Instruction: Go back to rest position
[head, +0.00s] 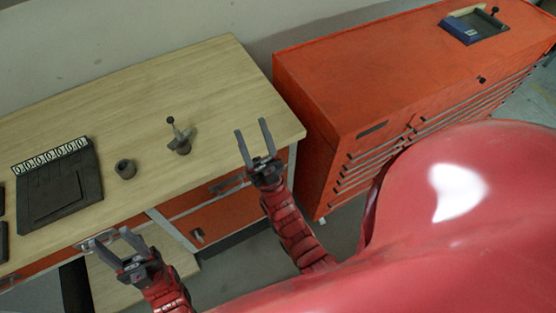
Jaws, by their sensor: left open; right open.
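My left gripper (115,244) is open and empty near the front edge of the wooden table, at the lower left. My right gripper (253,135) is open and empty, its fingers pointing up in the picture over the table's right end. A small gate valve (181,144) with a dark round-tipped handle stands on the table, left of my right gripper and apart from it. Neither gripper touches anything that I can see.
The wooden table (190,75) has a clear back area. A short dark cylinder (125,169) and a black panel with a row of zeros (60,188) are on it. An orange tool cabinet (365,80) stands close on the right, with a blue-grey item (470,27) on top.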

